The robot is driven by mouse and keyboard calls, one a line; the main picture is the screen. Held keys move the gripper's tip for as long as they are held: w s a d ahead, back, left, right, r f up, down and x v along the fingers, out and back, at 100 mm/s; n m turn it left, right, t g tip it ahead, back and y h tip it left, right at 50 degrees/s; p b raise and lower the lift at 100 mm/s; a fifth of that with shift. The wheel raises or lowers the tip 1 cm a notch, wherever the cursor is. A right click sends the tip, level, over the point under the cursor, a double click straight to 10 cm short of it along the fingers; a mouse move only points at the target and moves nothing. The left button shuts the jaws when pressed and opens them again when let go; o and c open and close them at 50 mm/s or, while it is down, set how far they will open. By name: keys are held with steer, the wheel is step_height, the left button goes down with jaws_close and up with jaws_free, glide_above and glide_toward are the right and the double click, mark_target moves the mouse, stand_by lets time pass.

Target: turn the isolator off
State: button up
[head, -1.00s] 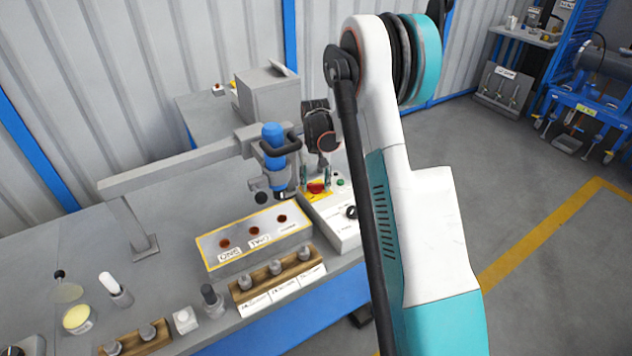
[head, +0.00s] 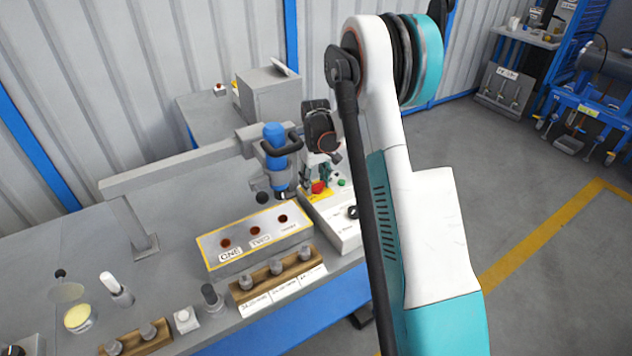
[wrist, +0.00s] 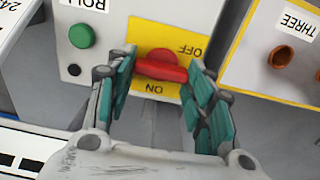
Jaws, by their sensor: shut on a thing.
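The isolator is a red handle (wrist: 160,66) on a yellow plate (wrist: 165,38) on a pale control box. In the wrist view its bar lies roughly sideways, slightly tilted, between an upside-down OFF label above and an upside-down ON label below. My gripper (wrist: 163,78) has its teal-padded fingers on either side of the bar, shut on its ends. In the head view, the red handle (head: 319,187) shows under my gripper (head: 316,180), partly covered by the fingers.
A green button (wrist: 82,36) sits beside the yellow plate. A box with round holes (wrist: 283,57), one labelled THREE, stands close by on the other side. A blue-and-grey clamp-like fixture (head: 275,160) stands close to my gripper in the head view.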

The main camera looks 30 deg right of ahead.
stand_by(0.3)
steer(key=o, duration=1.1)
steer(key=shift+c, duration=0.2)
steer(key=shift+r, duration=0.1)
step_height(320, 180, up, 12)
